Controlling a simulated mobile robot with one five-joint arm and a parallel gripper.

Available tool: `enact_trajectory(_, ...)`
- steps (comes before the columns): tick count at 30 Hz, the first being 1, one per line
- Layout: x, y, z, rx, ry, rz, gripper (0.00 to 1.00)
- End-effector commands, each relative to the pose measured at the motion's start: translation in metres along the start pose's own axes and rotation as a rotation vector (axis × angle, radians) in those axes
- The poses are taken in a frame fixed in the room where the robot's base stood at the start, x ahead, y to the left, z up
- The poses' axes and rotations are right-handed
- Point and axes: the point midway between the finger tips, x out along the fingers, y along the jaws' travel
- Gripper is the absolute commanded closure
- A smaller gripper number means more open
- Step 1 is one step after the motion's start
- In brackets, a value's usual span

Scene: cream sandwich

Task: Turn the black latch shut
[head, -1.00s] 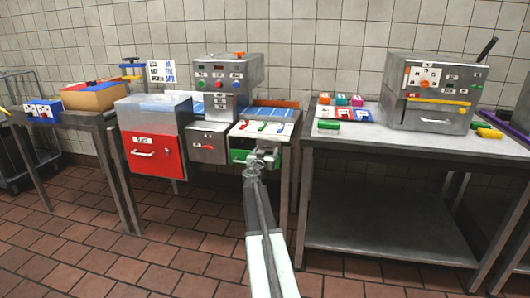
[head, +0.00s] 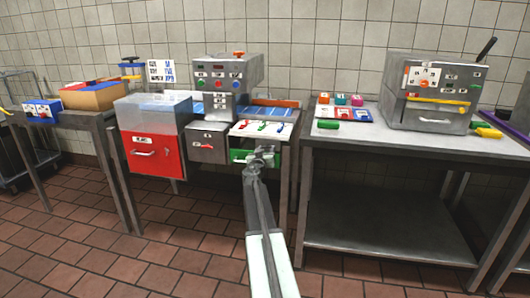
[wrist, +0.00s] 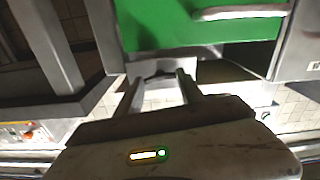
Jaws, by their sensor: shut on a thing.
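My gripper (head: 262,156) is at the front of the green drawer (head: 240,156), under the white panel of the middle machine. In the wrist view, the green drawer front (wrist: 165,25) fills the top, with a pale bar handle (wrist: 240,12). My gripper's two fingers (wrist: 158,82) point at its lower edge. They are close together on a small dark piece (wrist: 158,72) just below the green front, which looks like the black latch. Its shape and turn angle are mostly hidden and too small to tell.
A red drawer (head: 155,155) and a small grey drawer (head: 207,147) are left of my gripper. The tiled floor in front is open.

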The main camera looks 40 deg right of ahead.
Motion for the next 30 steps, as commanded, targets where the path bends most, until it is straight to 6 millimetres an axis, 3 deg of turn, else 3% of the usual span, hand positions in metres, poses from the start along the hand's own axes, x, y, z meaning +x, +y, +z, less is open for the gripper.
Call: enact_trajectory(30, 0.0019, 0.0040, -0.0001, -0.942, -0.005, 0.008, 0.95)
